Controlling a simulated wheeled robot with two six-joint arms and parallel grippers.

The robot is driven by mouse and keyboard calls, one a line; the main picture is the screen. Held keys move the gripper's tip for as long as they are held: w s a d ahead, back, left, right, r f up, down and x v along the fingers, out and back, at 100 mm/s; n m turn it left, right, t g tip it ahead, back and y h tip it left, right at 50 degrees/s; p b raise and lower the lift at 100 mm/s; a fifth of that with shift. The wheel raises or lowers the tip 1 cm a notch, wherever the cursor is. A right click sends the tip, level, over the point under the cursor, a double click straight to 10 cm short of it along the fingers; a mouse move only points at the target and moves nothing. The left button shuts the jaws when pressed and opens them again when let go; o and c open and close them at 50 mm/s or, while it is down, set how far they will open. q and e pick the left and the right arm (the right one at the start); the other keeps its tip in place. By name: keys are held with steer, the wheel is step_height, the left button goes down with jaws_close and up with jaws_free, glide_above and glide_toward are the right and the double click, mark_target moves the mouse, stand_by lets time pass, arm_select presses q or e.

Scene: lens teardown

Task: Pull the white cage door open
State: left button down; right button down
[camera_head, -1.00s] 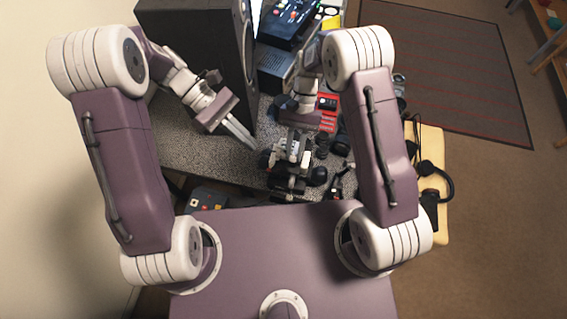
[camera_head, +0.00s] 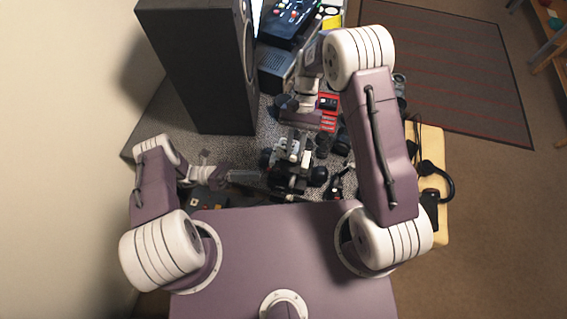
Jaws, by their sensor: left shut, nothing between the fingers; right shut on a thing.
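A small black-and-white assembly (camera_head: 292,180) with dark round parts sits near the front edge of the table. I cannot clearly make out a white cage door; small pale parts show at the assembly's upper side, among the fingers. My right gripper (camera_head: 293,150) reaches down from above, shut on part of this assembly, and its fingers hide what they hold. My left gripper (camera_head: 258,177) is low at the left of the assembly, shut and empty, its fingers pointing right toward it. I cannot tell whether its tips touch it.
A tall black speaker (camera_head: 195,65) stands at the back left of the speckled table (camera_head: 150,125). A red item (camera_head: 328,122) and several dark lens-like parts lie right of the assembly. Black headphones (camera_head: 440,180) rest on a yellowish surface (camera_head: 432,145) at the right.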

arm_select(q)
steer(key=d+r, duration=0.5)
steer(key=d, duration=0.5)
steer(key=shift+w+d, duration=0.15)
steer(key=shift+w, duration=0.1)
steer(key=shift+r, duration=0.1)
